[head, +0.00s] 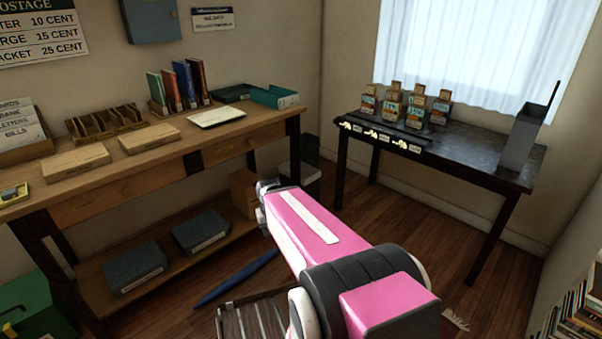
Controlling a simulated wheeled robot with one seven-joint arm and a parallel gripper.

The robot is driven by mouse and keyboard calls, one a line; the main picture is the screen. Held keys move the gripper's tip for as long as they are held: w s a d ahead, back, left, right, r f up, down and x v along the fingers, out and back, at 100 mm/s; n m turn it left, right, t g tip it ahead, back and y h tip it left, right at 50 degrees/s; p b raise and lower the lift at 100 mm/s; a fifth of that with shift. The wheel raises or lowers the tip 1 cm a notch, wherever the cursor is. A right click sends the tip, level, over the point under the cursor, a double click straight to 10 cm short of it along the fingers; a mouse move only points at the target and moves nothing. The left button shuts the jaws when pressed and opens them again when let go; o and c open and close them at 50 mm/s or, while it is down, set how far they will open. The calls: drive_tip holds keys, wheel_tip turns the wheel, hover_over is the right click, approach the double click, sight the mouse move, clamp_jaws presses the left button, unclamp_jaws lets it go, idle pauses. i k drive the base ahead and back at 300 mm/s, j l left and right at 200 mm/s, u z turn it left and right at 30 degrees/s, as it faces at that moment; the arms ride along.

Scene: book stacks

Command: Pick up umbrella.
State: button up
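A long, slim blue object that looks like a folded umbrella (236,278) lies on the wooden floor, in front of the long desk's lower shelf. Its right end lies close to my pink arm, and its left end points to the lower left. My gripper (265,195) is at the far end of my arm, above and beyond the umbrella, near the desk's right end. It is apart from the umbrella. Its fingers are small and mostly hidden by my arm, so their opening does not show.
The long wooden desk (75,206) stands left, with boxes and books on top and binders on its lower shelf. A slatted crate (238,322) sits below my arm.

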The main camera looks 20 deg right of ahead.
sight(245, 272)
drive_tip(key=i+l+z, duration=0.1)
drive_tip(key=l, duration=0.35)
drive_tip(key=l+z, duration=0.1)
drive_tip(key=l, duration=0.4)
drive_tip(key=i+l+z, duration=0.1)
drive_tip(key=l, duration=0.35)
drive_tip(key=i, duration=0.1)
